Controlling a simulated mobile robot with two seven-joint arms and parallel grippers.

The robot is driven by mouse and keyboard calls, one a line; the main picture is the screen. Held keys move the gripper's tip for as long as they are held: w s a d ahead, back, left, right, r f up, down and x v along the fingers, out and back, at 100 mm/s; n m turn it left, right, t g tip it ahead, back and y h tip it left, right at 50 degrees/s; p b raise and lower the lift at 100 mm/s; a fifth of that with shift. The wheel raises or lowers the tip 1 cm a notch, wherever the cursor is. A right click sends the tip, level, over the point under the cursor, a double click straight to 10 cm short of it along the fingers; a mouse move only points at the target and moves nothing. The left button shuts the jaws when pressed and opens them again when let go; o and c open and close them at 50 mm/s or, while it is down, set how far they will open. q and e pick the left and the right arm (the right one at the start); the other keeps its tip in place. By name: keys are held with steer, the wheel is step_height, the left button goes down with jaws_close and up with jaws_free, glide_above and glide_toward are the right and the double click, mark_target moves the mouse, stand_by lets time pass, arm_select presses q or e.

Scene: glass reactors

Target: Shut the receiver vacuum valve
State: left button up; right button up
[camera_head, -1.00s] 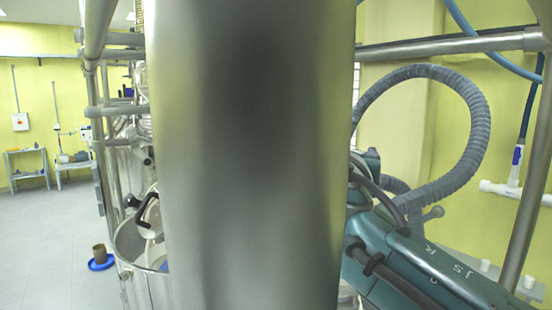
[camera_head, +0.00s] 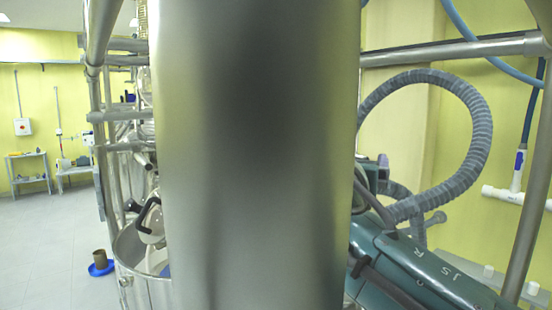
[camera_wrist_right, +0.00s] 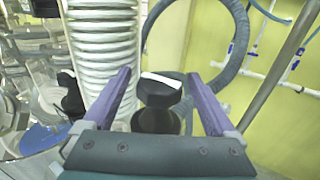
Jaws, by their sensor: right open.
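In the right wrist view, a black knob (camera_wrist_right: 160,92) with a white bar on its top sits on a dark round stem. It looks like the valve's handle, but I see no label. My right gripper (camera_wrist_right: 158,75) is open, with one purple finger on each side of the knob and a visible gap on both sides. In the head view, a wide metal column hides the knob and the right gripper; only my teal right arm shows at the right. My left gripper is in neither view.
The wide metal column (camera_head: 255,150) fills the middle of the head view. A grey corrugated hose (camera_head: 480,140) loops above my right arm. Metal frame bars (camera_head: 450,50) cross behind. A white ribbed hose (camera_wrist_right: 103,45) stands just beyond the left finger. Glassware crowds the wrist view's left.

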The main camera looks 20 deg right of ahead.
steer(key=b+v, duration=0.3)
steer(key=v, duration=0.4)
steer(key=shift+s+a, duration=0.15)
steer(key=shift+s, duration=0.1)
